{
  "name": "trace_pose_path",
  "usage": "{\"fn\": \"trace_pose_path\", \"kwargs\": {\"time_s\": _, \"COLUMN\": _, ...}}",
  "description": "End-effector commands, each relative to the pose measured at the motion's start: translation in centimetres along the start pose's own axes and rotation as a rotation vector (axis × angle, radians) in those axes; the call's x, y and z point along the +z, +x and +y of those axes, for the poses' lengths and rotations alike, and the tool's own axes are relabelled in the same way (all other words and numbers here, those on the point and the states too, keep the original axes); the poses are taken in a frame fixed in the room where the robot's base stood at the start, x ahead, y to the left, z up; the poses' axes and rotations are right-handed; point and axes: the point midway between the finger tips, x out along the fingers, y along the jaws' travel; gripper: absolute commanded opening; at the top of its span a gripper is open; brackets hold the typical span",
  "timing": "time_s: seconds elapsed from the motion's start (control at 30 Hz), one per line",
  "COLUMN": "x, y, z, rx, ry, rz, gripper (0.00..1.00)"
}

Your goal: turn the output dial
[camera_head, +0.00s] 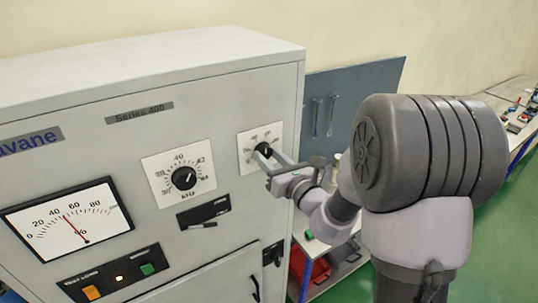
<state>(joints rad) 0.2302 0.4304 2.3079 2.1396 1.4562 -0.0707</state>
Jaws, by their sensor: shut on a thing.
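The grey cabinet (225,90) carries two black knobs on white scale plates. The right knob (264,149) sits on a smaller plate (246,139), and my gripper (266,154) is shut on it. The fingers hide part of this knob and the lower right of its scale, so its pointer setting cannot be read. The left knob (184,178) sits on a plate marked kHz and is apart from my gripper. No readable label shows which knob is the output dial.
A black lever switch (203,212) is below the left knob. An orange button (92,292), a lit lamp (119,279) and a green button (147,269) are at lower left. A blue-grey panel (350,95) stands behind my arm. Red bins (312,268) are below right.

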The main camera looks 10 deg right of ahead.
Motion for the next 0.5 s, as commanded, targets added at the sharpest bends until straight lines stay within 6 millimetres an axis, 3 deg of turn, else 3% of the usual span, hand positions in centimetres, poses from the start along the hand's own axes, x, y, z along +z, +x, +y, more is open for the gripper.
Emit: {"fn": "trace_pose_path", "kwargs": {"time_s": 0.5, "x": 0.27, "y": 0.01, "z": 0.02, "rx": -0.001, "ry": 0.436, "rz": 0.0, "gripper": 0.0}}
